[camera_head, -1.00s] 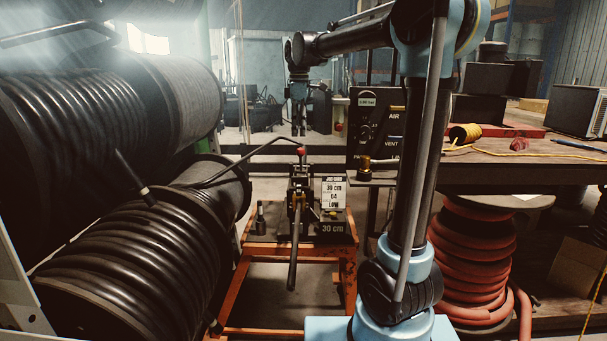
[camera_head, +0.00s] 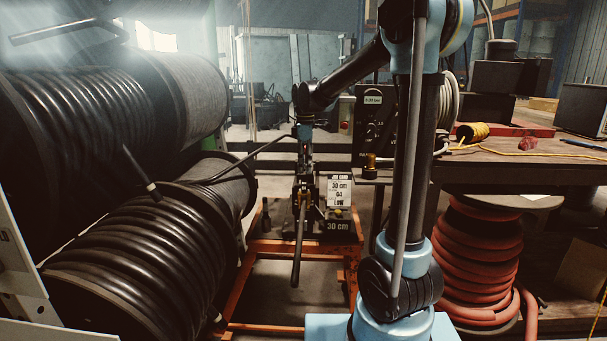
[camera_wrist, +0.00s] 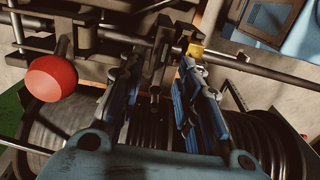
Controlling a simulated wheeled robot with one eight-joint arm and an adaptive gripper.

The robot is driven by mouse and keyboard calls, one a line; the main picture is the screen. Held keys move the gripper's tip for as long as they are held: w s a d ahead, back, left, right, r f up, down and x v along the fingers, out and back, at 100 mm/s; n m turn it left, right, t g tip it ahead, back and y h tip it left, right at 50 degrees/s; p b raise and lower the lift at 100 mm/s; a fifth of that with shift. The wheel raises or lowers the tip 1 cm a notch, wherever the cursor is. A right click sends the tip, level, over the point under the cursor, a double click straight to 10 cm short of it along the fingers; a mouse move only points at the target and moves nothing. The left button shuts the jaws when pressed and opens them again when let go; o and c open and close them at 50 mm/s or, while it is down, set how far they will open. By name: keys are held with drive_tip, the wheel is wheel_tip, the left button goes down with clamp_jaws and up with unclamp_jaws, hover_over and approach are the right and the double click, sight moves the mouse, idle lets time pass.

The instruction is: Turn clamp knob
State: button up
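The hose crimper (camera_head: 300,215) stands on an orange cart, its long handle (camera_head: 298,250) hanging down in front. My gripper (camera_head: 304,160) is above it, pointing down. In the wrist view my gripper (camera_wrist: 160,68) is open, with blue fingers apart and dark metal parts of the crimper (camera_wrist: 95,38) beyond and between the tips. A red ball knob (camera_wrist: 51,78) is left of the fingers, clear of them. A small yellow part (camera_wrist: 196,50) is by the right fingertip. I cannot tell which part is the clamp knob, nor whether the fingers touch anything.
Large reels of black hose (camera_head: 140,255) stand close on the left. A dark air panel (camera_head: 373,125) is right of the crimper. A workbench (camera_head: 530,165) and red hose reel (camera_head: 482,255) stand on the right.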

sight(305, 179)
drive_tip(key=shift+f, duration=1.6)
clamp_jaws()
